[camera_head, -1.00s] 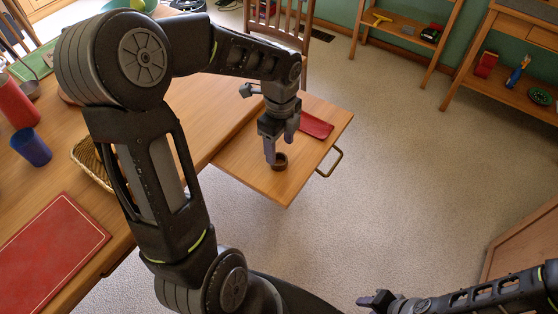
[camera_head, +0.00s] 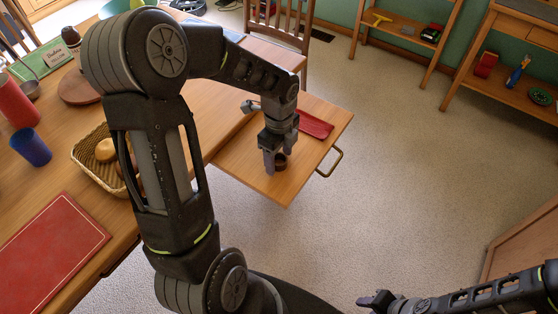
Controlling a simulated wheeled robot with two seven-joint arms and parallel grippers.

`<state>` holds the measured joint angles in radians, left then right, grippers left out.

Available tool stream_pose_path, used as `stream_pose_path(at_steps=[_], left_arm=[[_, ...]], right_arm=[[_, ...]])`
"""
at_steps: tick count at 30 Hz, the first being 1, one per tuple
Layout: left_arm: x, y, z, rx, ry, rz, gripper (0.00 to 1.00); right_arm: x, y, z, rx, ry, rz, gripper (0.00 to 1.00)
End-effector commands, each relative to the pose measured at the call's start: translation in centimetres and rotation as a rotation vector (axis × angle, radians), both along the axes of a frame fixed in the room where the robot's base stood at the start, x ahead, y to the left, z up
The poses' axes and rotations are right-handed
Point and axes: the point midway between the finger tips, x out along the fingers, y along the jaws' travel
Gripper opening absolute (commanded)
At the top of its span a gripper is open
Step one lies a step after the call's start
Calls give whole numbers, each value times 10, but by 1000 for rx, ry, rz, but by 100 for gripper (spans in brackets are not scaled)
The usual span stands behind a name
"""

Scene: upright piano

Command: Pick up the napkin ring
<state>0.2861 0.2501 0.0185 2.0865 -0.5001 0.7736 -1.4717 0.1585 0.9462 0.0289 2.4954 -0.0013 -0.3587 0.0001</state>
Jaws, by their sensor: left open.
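The napkin ring (camera_head: 281,161) is a small dark brown ring on the pull-out wooden leaf at the table's right side. My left gripper (camera_head: 274,165) points down at it with open jaws. One finger shows just left of the ring, and the other partly covers it. I cannot tell whether the fingers touch it. My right gripper (camera_head: 376,300) is at the bottom edge, far from the ring, and its jaws are too small to judge.
A red tray (camera_head: 316,125) lies on the leaf (camera_head: 251,170) behind the gripper. A brass handle (camera_head: 331,164) sticks out at the leaf's right edge. A wicker basket (camera_head: 88,157) with bread, a blue cup (camera_head: 31,147) and a red mat (camera_head: 48,252) are on the main table.

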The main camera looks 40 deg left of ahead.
Motion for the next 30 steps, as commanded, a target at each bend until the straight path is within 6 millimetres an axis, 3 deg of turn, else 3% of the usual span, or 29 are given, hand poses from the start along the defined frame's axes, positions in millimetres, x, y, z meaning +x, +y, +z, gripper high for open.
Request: stream_pose_path(at_steps=[3,25,30], left_arm=[[0,0,0,0,0,0,62],[0,0,0,0,0,0,2],[0,0,0,0,0,0,0]], right_arm=[[0,0,0,0,0,0,36],[0,0,0,0,0,0,36],[0,0,0,0,0,0,36]])
